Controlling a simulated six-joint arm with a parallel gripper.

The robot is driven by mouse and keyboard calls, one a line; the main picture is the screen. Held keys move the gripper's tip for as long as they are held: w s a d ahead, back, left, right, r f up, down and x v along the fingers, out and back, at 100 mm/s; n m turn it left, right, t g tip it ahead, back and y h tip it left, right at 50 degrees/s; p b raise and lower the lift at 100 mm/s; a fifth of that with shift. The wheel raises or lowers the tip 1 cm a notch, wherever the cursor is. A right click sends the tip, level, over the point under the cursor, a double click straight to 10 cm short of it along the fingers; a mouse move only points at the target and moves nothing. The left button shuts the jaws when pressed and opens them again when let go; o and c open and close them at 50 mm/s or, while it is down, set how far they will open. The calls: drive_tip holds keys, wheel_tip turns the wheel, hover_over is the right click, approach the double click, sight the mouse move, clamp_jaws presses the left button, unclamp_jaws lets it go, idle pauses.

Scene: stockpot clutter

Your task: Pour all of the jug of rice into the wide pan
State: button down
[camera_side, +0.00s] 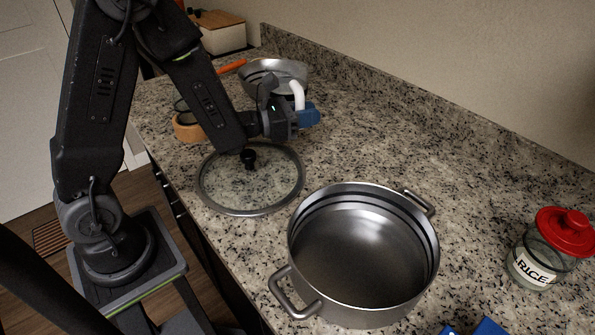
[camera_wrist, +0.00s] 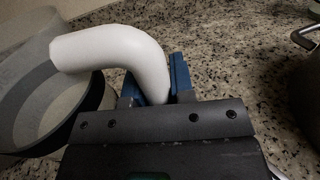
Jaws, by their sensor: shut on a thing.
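My gripper (camera_side: 303,118) has blue fingers and is shut on a curved white handle (camera_side: 299,93), above the far part of the counter. The white handle also shows large in the wrist view (camera_wrist: 110,50), its end between the blue fingers (camera_wrist: 160,88). A grey round-walled vessel (camera_wrist: 35,135) lies behind the handle at left there; I cannot tell whether they join. No rice shows in it. A wide steel pan (camera_side: 425,250) with two loop handles stands at the front of the counter, uncovered, its visible inside bare. My gripper is behind it and to its left.
A glass lid (camera_side: 250,180) with a black knob lies left of the pan. A steel vessel (camera_side: 272,68) is at the back, near an orange stick (camera_side: 232,67) and a tan ring (camera_side: 187,128). A red-lidded RICE jar (camera_side: 540,265) stands at right. Blue items (camera_side: 488,327) lie front right.

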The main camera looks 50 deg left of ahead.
drive_tip(key=s+d+r+m+g+h, duration=0.3)
drive_tip(key=s+d+m+g+h, duration=0.2)
drive_tip(key=d+g, duration=0.15)
drive_tip(key=s+d+r+m+g+h, duration=0.2)
drive_tip(key=s+d+m+g+h, duration=0.35)
drive_tip(key=d, duration=0.25)
drive_tip(key=s+d+r+m+g+y, duration=0.1)
drive_tip(key=s+m+g+y, duration=0.2)
drive_tip(key=s+m+g, duration=1.1)
drive_tip(key=d+r+n+g, duration=0.1)
drive_tip(key=d+r+n, duration=0.1)
drive_tip(key=n, duration=0.7)
drive_tip(key=d+r+n+g, duration=0.1)
drive_tip(key=d+r+n, duration=0.1)
drive_tip(key=r+n, duration=0.3)
drive_tip(key=shift+w+d+r+n+g, duration=0.2)
drive_tip(key=shift+w+d+n+g, duration=0.15)
drive_tip(key=shift+n, duration=1.7)
